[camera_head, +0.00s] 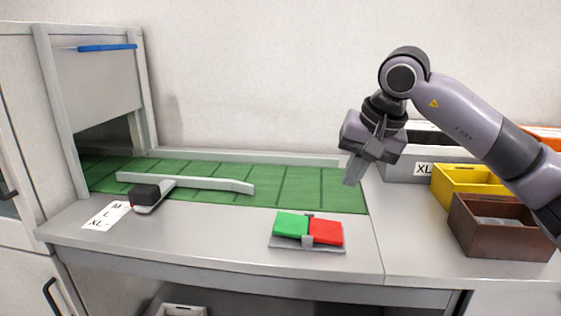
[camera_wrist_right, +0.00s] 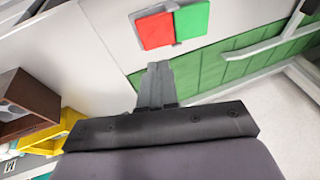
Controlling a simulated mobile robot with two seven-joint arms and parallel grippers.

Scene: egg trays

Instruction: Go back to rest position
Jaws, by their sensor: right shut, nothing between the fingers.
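My right gripper (camera_head: 353,172) hangs above the right end of the green mat, raised off the counter, with its arm coming in from the right. Its fingers are shut together and empty. In the right wrist view the shut fingers (camera_wrist_right: 156,75) point toward the counter edge of the green mat, with the red and green pads beyond them. My left gripper is not in either view.
A green mat (camera_head: 290,187) lies on the grey counter (camera_head: 210,236). A green pad (camera_head: 291,224) and a red pad (camera_head: 326,232) sit near the front. A white bar (camera_head: 215,184), size card (camera_head: 106,215), yellow bin (camera_head: 466,187) and brown bin (camera_head: 475,242) stand around.

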